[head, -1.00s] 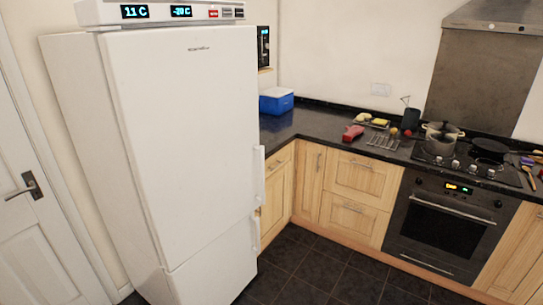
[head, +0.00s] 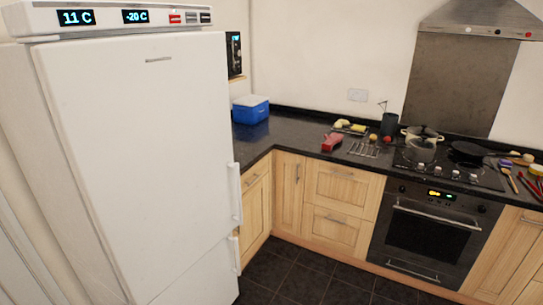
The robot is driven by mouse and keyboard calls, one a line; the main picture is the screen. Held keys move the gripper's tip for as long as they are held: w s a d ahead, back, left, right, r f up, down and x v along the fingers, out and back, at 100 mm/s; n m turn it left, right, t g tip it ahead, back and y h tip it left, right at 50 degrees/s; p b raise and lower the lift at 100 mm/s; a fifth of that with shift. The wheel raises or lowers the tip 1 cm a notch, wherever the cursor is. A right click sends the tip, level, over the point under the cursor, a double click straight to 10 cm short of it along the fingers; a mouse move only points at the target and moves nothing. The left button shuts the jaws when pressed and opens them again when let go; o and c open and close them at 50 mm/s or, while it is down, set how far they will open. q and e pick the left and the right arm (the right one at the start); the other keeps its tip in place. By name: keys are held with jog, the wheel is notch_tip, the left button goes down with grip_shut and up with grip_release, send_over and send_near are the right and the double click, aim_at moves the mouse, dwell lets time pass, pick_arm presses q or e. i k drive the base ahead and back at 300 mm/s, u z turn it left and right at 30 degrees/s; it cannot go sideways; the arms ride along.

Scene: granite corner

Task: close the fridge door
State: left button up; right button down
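The white fridge (head: 145,150) stands at the left in the head view, with a display panel (head: 120,17) on top reading 11 C and -20 C. Its tall upper door (head: 140,170) faces me and has a vertical white handle (head: 235,195) on its right edge. A lower door (head: 205,280) with its own handle (head: 234,254) is partly cut off by the bottom of the picture. From this angle I cannot tell for sure whether the upper door stands slightly ajar or is flush. Neither of my grippers shows.
A dark counter (head: 290,135) over wooden cabinets runs right of the fridge, holding a blue box (head: 250,109), a red item (head: 332,142) and pots (head: 422,145) on the hob. An oven (head: 425,230) sits below. Dark tiled floor (head: 300,275) in front is clear.

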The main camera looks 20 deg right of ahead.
aim_at(143, 123)
jog(key=z, duration=0.3)
jog(key=i, duration=0.7)
jog(key=u, duration=0.45)
jog(key=i, duration=0.75)
jog(key=u, duration=0.65)
